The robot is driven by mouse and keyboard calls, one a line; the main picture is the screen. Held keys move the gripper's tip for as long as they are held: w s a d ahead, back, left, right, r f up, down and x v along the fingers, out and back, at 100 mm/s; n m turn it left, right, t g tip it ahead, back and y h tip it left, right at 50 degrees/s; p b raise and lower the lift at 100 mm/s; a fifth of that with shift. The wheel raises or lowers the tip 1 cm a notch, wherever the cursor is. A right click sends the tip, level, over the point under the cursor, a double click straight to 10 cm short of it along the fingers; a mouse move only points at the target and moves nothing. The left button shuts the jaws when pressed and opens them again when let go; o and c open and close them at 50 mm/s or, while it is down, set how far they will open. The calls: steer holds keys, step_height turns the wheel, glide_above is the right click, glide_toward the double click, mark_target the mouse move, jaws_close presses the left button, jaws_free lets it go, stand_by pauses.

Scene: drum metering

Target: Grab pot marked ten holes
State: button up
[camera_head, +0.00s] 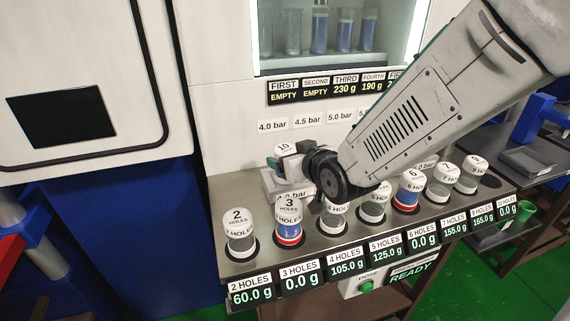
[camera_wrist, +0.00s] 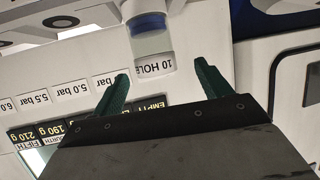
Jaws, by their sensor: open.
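The pot marked ten holes (camera_wrist: 152,22) has a white lid with an upside-down label and a bluish body in the wrist view. In the head view only its white top marked 10 (camera_head: 282,149) shows; my gripper hides most of the rest. My gripper (camera_wrist: 162,69) is open, its two green fingers apart, with the pot's lid in line with the gap between the fingertips. I cannot tell how deep the pot sits between them. In the head view my gripper (camera_head: 279,163) is at the pot, above the raised back ledge.
Pots marked 2 (camera_head: 239,232), 3 (camera_head: 289,220) and 6 (camera_head: 409,190), with several others, stand in a row along the steel bench, in front of my gripper. Weight displays (camera_head: 300,281) line the front edge. A wall with pressure labels (camera_head: 272,126) rises behind.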

steer(key=shift+d+f+x, duration=0.1)
steer(key=shift+x, duration=1.05)
steer(key=shift+d+f+x, duration=0.1)
steer(key=shift+d+x, duration=0.05)
steer(key=shift+x, duration=1.05)
steer(key=shift+d+f+x, duration=0.1)
steer(key=shift+f+x, duration=0.05)
steer(key=shift+x, duration=1)
steer(key=c, duration=1.3)
